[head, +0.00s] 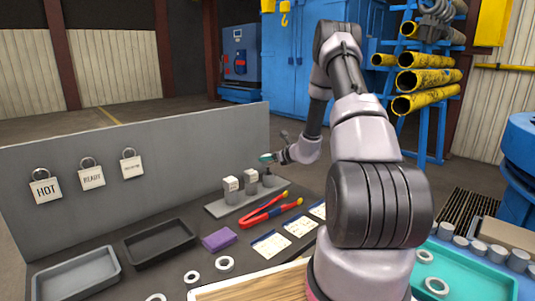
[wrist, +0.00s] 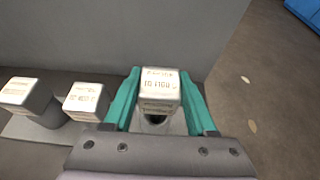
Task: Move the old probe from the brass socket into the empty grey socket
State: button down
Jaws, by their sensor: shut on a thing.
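My gripper (wrist: 156,100) is shut on a probe with a white, block-shaped, labelled head (wrist: 159,92), one teal finger on each side of it. The label is too blurred to read for sure. Below the head is a dark round shape (wrist: 156,119); I cannot tell whether it is a socket mouth. In the head view my gripper (head: 267,158) is at the right end of a row on a grey base plate (head: 220,208). Two other white-headed pieces, a left one (head: 231,185) and a middle one (head: 251,178), stand on it. Brass colour on a socket is not discernible.
Red tongs (head: 268,212) lie in front of the plate, with a purple block (head: 219,239) and white cards (head: 271,245) nearby. A black tray (head: 160,243) and a grey tray (head: 77,276) stand at left. A grey panel (head: 150,150) with hanging tags rises behind.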

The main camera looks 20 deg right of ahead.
aim_at(269, 166)
jog(key=shift+f, duration=1.4)
jog(key=shift+s+f, duration=0.15)
jog(key=shift+f, duration=0.5)
dwell(0.5)
jog(key=shift+c, duration=2.4)
grip_release()
jog(key=v, duration=1.1)
jog(key=shift+d, duration=0.1)
